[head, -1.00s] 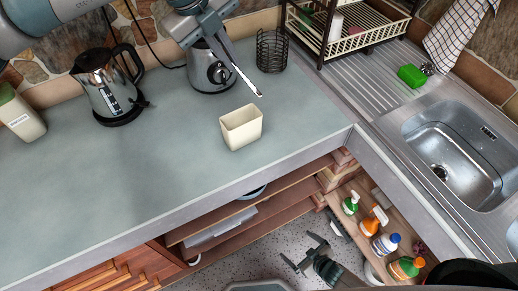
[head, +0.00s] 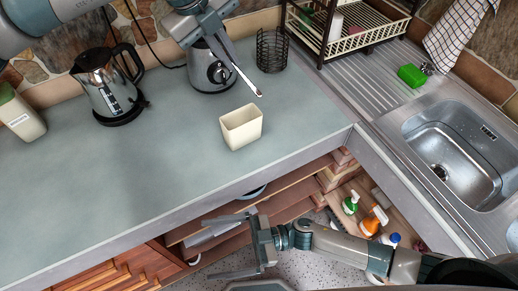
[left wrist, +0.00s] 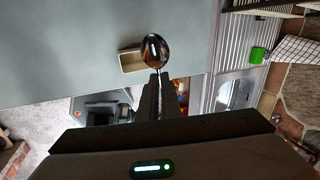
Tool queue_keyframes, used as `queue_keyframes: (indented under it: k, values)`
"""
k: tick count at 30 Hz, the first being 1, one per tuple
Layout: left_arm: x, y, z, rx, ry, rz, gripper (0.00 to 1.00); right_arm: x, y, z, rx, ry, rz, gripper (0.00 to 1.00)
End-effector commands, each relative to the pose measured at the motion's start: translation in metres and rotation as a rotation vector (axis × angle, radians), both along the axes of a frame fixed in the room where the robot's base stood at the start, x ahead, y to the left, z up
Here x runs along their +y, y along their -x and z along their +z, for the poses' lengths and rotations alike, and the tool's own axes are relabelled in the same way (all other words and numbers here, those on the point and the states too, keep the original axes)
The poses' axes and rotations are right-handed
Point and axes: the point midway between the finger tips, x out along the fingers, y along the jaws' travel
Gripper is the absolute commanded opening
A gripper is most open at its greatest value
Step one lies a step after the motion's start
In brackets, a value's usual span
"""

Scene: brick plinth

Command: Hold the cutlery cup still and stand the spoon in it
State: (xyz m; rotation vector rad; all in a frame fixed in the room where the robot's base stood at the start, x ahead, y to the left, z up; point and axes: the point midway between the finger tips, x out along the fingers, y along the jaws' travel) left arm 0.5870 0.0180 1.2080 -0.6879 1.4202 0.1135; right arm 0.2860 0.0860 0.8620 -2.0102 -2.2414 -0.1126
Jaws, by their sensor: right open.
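The cutlery cup (head: 243,132) is a cream, open-topped box standing upright on the grey-green counter, with nothing visible in it. It also shows in the left wrist view (left wrist: 130,63), partly behind the spoon's bowl. My left gripper (head: 232,62) is above the counter, behind and left of the cup, shut on the spoon (head: 249,84). The spoon slants down to the right and ends clear of the cup. In the left wrist view its shiny bowl (left wrist: 155,49) sticks out past the fingertips (left wrist: 158,78). My right gripper (head: 209,248) is open and empty, in front of the counter's front edge, apart from the cup.
A kettle (head: 106,90), a toaster-like metal appliance (head: 209,73) and a black wire holder (head: 272,51) stand behind the cup. A dish rack (head: 345,38) and sink (head: 455,150) are on the right. Open shelves with bottles lie below the counter. The counter around the cup is clear.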

Motion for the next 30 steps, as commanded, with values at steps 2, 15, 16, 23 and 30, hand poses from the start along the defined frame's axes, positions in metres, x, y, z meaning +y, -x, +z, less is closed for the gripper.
queue_keyframes:
  k: [2,15,16,23,30]
  values:
    - [0.000,0.000,0.000,0.000,0.000,0.000,0.00,0.015,0.006,0.040,-0.009,-0.081,0.056,1.00]
    - [0.000,0.000,0.000,0.000,0.000,0.000,0.00,0.013,-0.109,0.182,-0.117,-0.352,-0.483,1.00]
    - [0.000,0.000,0.000,0.000,0.000,0.000,0.00,0.007,-0.121,0.183,-0.119,-0.342,-0.547,1.00]
    - [0.000,0.000,0.000,0.000,0.000,0.000,0.00,-0.057,-0.194,0.168,-0.099,-0.180,-0.957,1.00]
    - [0.000,0.000,0.000,0.000,0.000,0.000,0.00,-0.110,-0.221,0.122,-0.004,0.043,-1.159,1.00]
